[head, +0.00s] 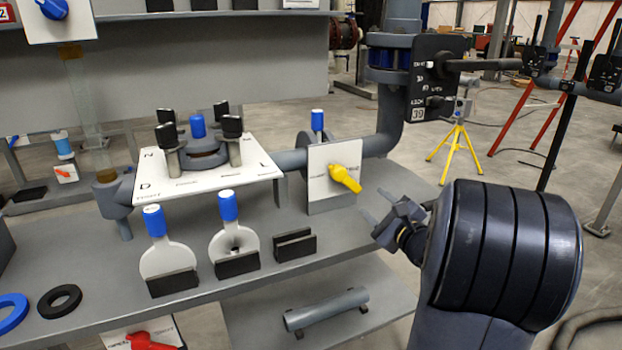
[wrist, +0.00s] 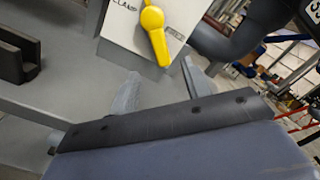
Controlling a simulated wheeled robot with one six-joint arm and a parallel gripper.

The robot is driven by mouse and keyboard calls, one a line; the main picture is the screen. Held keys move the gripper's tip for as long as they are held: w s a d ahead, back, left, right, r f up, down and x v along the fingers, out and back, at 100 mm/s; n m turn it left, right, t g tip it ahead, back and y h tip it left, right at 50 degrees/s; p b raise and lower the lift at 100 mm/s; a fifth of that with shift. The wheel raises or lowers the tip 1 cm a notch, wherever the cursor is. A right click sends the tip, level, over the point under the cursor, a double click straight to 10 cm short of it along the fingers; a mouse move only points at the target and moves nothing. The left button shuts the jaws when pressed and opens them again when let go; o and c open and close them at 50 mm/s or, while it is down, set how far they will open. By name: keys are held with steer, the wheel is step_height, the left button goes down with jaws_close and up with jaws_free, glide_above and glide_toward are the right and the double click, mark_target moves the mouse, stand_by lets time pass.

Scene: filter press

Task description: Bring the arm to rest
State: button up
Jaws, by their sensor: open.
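My gripper (head: 372,224) is at the right of the grey bench in the head view. Its two fingers are apart with nothing between them. In the wrist view the fingertips of my gripper (wrist: 160,85) point toward a white plate with a yellow lever. The yellow lever (head: 346,178) is on the white plate (head: 322,172), left of and beyond my gripper. The lever also shows in the wrist view (wrist: 155,35). A gap shows between the fingers and the lever. My dark arm link fills the lower right of the head view.
The grey bench (head: 110,265) holds two blue-handled paddles (head: 168,262) in black stands and an empty black block (head: 295,246). A white-topped flange fixture (head: 160,185) stands behind. A black panel (head: 432,75) is at the upper right. Open floor lies right of the bench.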

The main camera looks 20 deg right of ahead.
mark_target(352, 185)
steer(key=w, duration=1)
steer(key=shift+w+a, duration=0.1)
steer(key=shift+a, duration=0.1)
steer(key=shift+w, duration=0.15)
steer(key=shift+p, duration=0.35)
steer(key=shift+f, duration=0.1)
steer(key=shift+b, duration=0.35)
